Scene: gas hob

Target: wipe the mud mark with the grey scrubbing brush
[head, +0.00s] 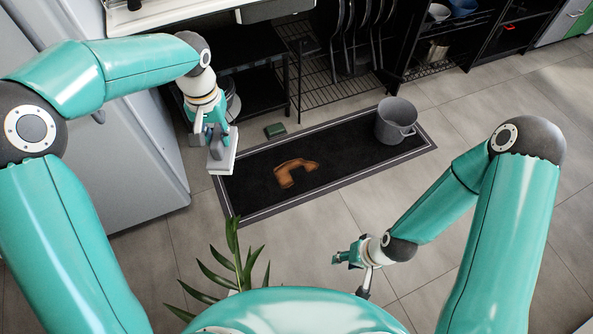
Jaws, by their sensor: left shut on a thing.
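The mud mark (293,172) is a brown, bent smear on the dark floor mat (345,152). My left gripper (214,140) is shut on the grey scrubbing brush (221,163), a pale grey block. The brush shows at the mat's left end, to the left of the mud mark and apart from it in the picture. Its height above the floor is hard to tell. My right gripper (353,274) appears open and empty, in front of the mat over the tiles.
A grey bucket (396,122) stands on the mat's right end. A small green block (275,130) lies behind the mat. A plant (235,268) stands in front, a fridge (130,140) at left, and black shelving (335,65) behind. Tiles at right are clear.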

